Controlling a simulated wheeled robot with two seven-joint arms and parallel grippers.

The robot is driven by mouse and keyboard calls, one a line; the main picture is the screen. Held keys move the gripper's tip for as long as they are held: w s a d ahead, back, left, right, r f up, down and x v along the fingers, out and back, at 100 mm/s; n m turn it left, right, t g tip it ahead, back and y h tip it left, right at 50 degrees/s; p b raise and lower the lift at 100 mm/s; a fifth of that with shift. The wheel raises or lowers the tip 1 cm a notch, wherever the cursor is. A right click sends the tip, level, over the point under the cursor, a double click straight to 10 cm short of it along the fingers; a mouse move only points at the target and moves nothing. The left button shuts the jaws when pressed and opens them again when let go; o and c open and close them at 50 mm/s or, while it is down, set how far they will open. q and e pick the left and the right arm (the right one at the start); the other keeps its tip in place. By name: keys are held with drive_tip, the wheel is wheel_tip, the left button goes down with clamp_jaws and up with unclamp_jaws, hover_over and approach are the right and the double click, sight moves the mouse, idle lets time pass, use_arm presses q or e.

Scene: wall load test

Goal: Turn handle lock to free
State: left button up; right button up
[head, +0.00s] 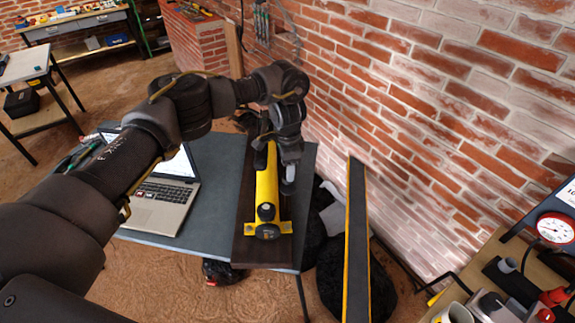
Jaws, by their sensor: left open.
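A yellow hand pump (267,190) lies lengthwise on a dark board (249,222) on the grey table. A black knob (266,211) stands at its near end. My left arm reaches in from the left and bends down over the pump's far part. My left gripper (288,178) points down just right of the yellow body, open. A pale grey piece shows at its fingertips; I cannot tell whether they touch it. The handle lock cannot be made out clearly, and my wrist hides the pump's far end. My right gripper is not in view.
An open laptop (165,190) sits on the table left of the pump. A long dark bar with yellow edges (357,250) stands to the right, before black bags and the brick wall (450,120). A gauge (555,228) and a mug (455,313) are at lower right.

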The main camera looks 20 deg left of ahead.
use_arm(q)
wheel_tip(320, 180, up, 4)
drive_tip(key=p, duration=0.3)
drive_tip(key=shift+r+p, duration=0.25)
drive_tip(key=shift+p, duration=0.05)
drive_tip(key=shift+f, duration=0.1)
